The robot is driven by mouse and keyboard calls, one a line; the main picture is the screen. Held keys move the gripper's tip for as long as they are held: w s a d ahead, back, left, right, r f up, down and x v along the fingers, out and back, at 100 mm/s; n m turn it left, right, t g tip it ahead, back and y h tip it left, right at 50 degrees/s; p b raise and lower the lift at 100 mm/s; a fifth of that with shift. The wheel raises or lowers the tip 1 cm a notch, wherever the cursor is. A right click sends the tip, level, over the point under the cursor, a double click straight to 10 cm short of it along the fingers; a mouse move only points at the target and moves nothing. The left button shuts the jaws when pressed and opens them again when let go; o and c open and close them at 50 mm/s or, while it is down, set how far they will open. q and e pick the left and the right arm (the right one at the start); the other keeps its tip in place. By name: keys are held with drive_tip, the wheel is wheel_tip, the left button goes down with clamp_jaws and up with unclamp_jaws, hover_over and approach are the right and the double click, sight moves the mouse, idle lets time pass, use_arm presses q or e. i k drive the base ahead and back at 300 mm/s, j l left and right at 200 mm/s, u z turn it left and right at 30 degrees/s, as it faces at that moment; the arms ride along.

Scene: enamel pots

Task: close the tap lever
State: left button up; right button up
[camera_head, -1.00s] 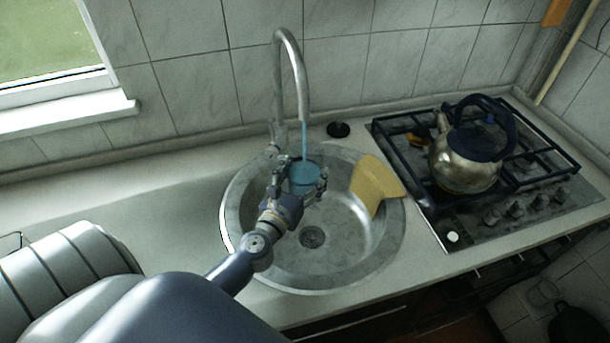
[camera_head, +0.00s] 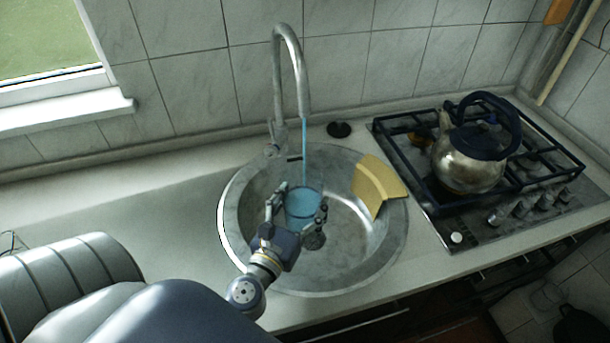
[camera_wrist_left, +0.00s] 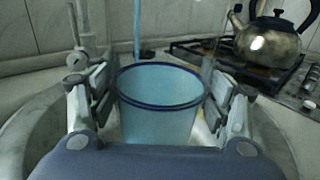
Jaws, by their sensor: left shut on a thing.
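The tall grey tap (camera_head: 292,80) arches over the back of the sink, and a blue stream of water (camera_head: 305,145) falls from its spout. The tap lever (camera_head: 272,150) is small, at the base of the tap on its left side; its exact position is hard to tell. My right gripper is not in view.
The round steel sink (camera_head: 232,215) holds a yellow cloth (camera_head: 377,183) over its right rim. A gas hob (camera_head: 490,215) with a metal kettle (camera_head: 468,160) stands to the right. A black plug (camera_head: 339,129) lies behind the sink. The counter left of the sink is clear.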

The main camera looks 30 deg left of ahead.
sight(273, 140)
drive_tip(key=u, duration=1.05)
